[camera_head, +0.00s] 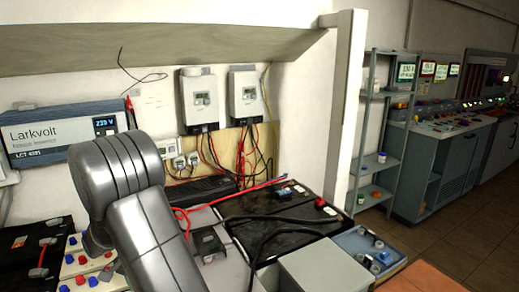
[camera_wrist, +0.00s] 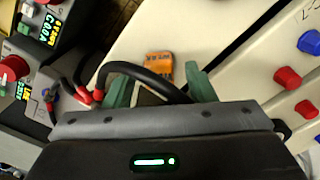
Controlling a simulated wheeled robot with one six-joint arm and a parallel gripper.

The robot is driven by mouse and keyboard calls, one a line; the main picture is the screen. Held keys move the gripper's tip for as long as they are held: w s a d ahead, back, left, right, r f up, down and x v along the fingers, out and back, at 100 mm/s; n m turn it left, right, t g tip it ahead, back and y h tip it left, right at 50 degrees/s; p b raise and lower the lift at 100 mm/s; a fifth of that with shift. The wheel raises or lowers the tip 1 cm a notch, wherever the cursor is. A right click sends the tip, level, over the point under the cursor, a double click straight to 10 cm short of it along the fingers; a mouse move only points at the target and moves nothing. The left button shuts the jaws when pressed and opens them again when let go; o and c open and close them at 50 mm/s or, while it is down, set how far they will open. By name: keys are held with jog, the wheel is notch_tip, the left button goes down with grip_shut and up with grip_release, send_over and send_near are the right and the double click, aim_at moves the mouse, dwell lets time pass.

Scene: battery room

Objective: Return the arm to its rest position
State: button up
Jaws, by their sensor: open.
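My grey arm (camera_head: 150,220) rises from the bottom of the head view and bends over at the left. A black cable (camera_wrist: 150,76) with a red end curves close to the fingers. I cannot tell whether it touches them. A small orange block (camera_wrist: 158,63) lies on a pale surface beyond the fingertips.
A panel with red and blue knobs (camera_head: 88,265) lies beneath my arm; its knobs show in the wrist view (camera_wrist: 288,78). A Larkvolt unit (camera_head: 62,135) hangs behind. Floor (camera_head: 440,250) is clear at right.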

jog(key=shift+r, duration=0.9)
